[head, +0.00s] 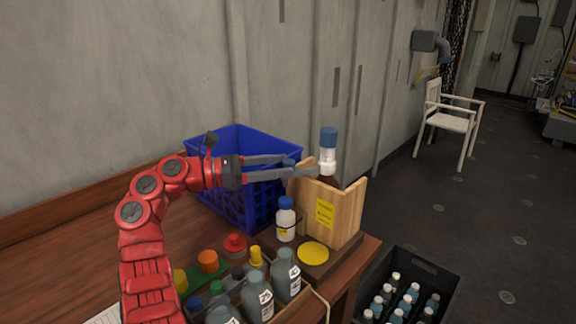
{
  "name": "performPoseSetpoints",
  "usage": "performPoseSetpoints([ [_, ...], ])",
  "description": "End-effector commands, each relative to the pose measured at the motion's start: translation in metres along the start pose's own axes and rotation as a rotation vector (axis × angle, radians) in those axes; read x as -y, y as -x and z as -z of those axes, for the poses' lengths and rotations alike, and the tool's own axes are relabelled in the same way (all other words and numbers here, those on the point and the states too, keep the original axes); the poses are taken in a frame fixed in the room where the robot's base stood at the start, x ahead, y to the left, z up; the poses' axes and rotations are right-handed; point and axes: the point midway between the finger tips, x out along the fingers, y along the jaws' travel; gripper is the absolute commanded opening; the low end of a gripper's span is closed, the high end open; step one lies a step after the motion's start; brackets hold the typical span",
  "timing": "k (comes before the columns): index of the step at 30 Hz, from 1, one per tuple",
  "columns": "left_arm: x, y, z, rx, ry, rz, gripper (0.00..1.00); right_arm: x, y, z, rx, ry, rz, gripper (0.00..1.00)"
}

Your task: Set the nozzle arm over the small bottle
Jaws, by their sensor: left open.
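A wooden stand (345,208) with a yellow label is at the right end of the bench. Behind its front boards rises a dispenser (328,160) with a white collar and a blue top. My left gripper (303,165) is open, its grey fingers reaching right toward the collar. The nozzle arm is hard to separate from the fingers there; I cannot tell whether they touch it. The small white bottle (286,222) with a blue cap stands upright below the fingers, left of the stand. A yellow disc (313,253) lies in front of the stand. My right gripper is not in view.
A blue crate (218,186) stands behind the gripper. A wooden box (312,304) with several grey bottles is at the front, near orange and red-capped items. A black crate (427,277) of bottles is on the floor at right. A white chair (450,122) stands farther back.

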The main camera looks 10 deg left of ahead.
Motion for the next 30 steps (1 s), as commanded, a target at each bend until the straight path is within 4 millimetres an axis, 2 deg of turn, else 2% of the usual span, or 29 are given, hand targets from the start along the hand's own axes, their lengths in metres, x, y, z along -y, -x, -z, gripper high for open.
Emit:
performPoseSetpoints([
  [9,-0.001,0.087,0.000,0.001,-0.001,-0.006,0.67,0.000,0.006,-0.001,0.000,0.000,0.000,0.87],
  [15,-0.001,0.127,-0.001,0.002,0.000,-0.004,0.67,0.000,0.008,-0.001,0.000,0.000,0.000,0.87],
  [21,0.001,0.145,0.000,-0.001,-0.002,0.002,0.67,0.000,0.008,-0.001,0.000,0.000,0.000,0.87],
  [30,0.000,0.147,0.000,-0.002,-0.001,0.002,0.67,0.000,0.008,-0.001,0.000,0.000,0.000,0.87],
])
